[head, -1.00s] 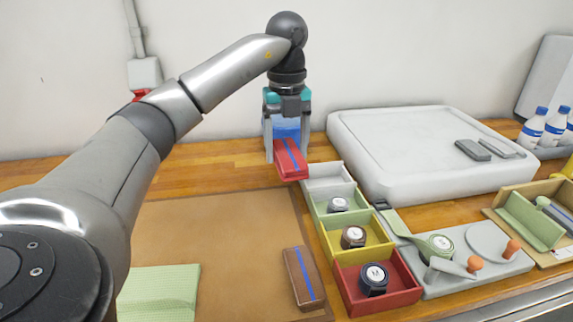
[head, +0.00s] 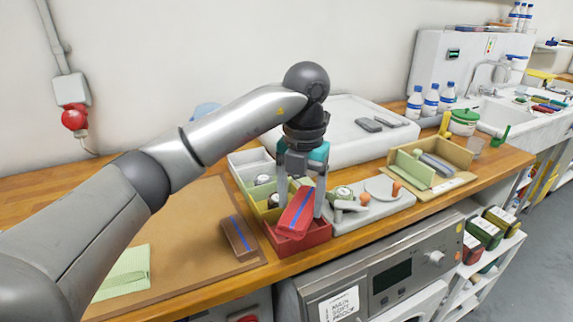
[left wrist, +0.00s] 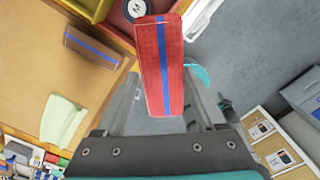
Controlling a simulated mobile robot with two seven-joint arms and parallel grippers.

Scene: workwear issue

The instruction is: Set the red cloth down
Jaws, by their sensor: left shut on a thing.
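The red cloth (head: 297,209) is a folded block with a blue stripe. My left gripper (head: 300,204) is shut on it and holds it tilted above the red bin (head: 318,235). Whether the cloth touches the bin is hard to tell. In the left wrist view the red cloth (left wrist: 150,66) sits between the two fingers of my left gripper (left wrist: 165,92). The cloth and gripper hide much of the red bin's inside. My right gripper is not in view.
A brown folded cloth (head: 237,237) and a pale green cloth (head: 124,272) lie on the brown mat (head: 185,225). A row of coloured bins holding watches runs behind the red one. A grey tray (head: 385,203) stands to its right. The mat's middle is clear.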

